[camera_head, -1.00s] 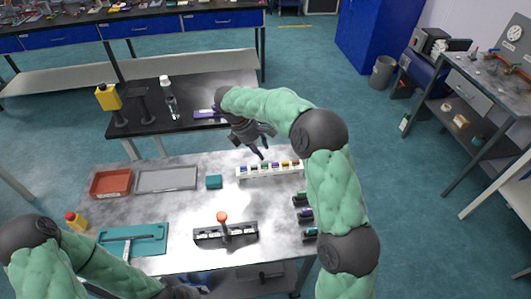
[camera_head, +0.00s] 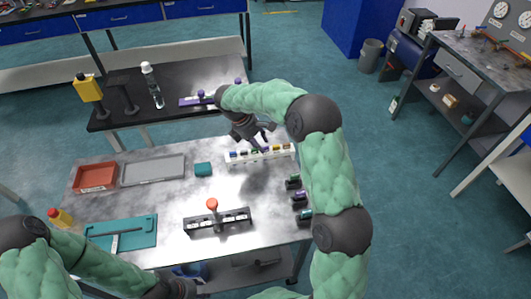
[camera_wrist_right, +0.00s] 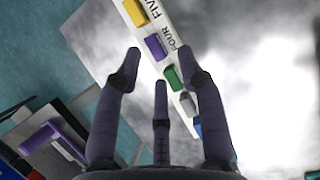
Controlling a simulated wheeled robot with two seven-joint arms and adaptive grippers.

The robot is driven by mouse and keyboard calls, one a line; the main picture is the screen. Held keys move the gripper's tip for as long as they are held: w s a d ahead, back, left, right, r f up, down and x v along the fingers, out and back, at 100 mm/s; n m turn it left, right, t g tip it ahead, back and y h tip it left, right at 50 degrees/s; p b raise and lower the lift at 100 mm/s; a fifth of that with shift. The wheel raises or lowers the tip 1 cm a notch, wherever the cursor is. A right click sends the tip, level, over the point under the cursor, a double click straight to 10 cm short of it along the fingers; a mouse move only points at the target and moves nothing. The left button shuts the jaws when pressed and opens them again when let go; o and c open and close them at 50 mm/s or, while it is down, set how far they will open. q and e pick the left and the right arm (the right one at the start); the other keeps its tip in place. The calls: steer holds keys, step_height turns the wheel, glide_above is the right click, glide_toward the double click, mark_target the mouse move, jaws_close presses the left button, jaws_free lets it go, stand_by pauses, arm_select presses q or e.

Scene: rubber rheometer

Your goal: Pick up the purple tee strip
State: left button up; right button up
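A white rack (camera_head: 238,160) labelled with number words stands on the grey table and holds a row of small coloured pieces. A purple piece (camera_wrist_right: 155,47) shows in it in the right wrist view, between a yellow and a green one. My right gripper (camera_head: 264,146) is over the rack. In the right wrist view its dark fingers (camera_wrist_right: 163,80) are spread apart with nothing between them, and the purple piece lies just beyond the tips. My left gripper (camera_head: 168,288) is at the table's front edge, partly cut off; its fingers are not clear.
A red tray (camera_head: 95,177), a grey tray (camera_head: 152,170), a teal block (camera_head: 203,170) and a black holder with an orange knob (camera_head: 212,204) are on the table. Green and purple rolls (camera_head: 298,197) lie near its right edge. A purple-handled item (camera_head: 201,97) is on the black table behind.

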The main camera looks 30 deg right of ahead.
steer(key=shift+x, duration=0.8)
steer(key=shift+r, duration=0.1)
jaws_close()
step_height(320, 180, up, 10)
steer(key=p, duration=0.3)
